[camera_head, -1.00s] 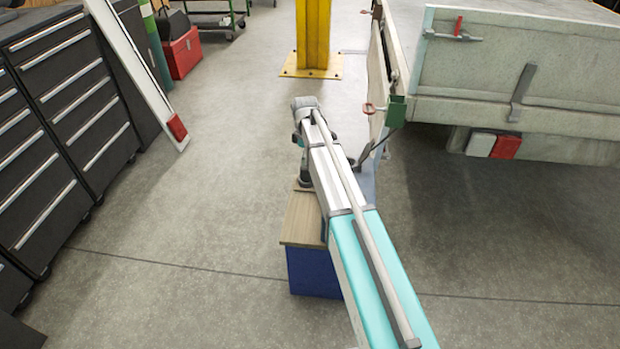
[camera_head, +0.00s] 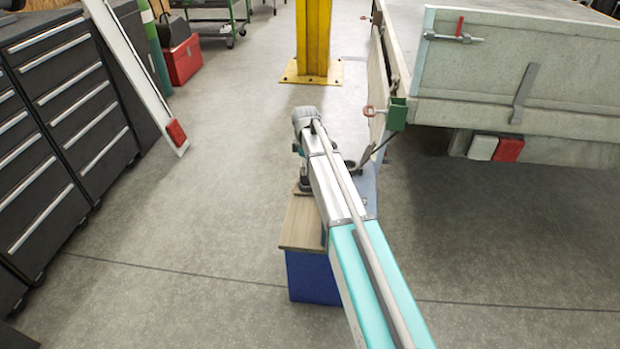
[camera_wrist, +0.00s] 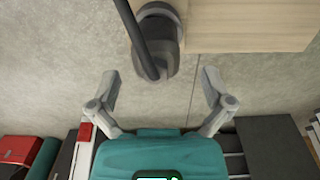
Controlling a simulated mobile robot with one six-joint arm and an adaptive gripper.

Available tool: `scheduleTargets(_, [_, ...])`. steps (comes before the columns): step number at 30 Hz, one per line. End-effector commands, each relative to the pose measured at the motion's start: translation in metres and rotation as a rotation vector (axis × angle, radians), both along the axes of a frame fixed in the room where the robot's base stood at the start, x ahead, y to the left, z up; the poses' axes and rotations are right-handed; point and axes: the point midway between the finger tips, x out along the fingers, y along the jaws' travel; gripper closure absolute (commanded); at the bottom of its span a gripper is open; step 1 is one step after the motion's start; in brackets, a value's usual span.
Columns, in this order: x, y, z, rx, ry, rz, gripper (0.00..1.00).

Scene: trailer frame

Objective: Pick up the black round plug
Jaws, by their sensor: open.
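The black round plug (camera_wrist: 158,58) shows in the wrist view at the top middle, by the edge of a pale wooden top (camera_wrist: 240,25). A thick black cable (camera_wrist: 137,35) runs across it from the upper left. My gripper (camera_wrist: 160,88) is open and empty. Its two fingers are spread to the left and right, below the plug in the picture, and no contact shows. In the head view my arm covers much of the wooden top (camera_head: 300,228), which sits on a blue base (camera_head: 312,277).
A grey trailer (camera_head: 470,112) with a green bracket (camera_head: 396,114) stands close on the right. A yellow post (camera_head: 313,40) stands behind. Black drawer cabinets (camera_head: 75,100) and a leaning white panel (camera_head: 135,75) line the left. The floor between is clear.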

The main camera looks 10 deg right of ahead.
Motion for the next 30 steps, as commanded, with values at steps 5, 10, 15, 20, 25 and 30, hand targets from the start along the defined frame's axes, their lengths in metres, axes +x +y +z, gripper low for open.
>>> scheduleTargets(5, [0.0, -0.001, -0.015, 0.0, 0.0, 0.0, 0.0])
scheduleTargets(10, [-0.001, -0.003, -0.029, 0.0, 0.0, 0.0, 0.0])
scheduleTargets(15, [0.0, -0.003, -0.041, 0.0, 0.0, 0.0, 0.0])
scheduleTargets(20, [0.0, -0.003, -0.047, 0.0, 0.0, 0.0, 0.0])
scheduleTargets(25, [-0.001, -0.003, -0.048, 0.0, 0.0, 0.0, 0.0])
scheduleTargets(30, [0.0, -0.003, -0.047, 0.0, 0.0, -0.001, 0.0])
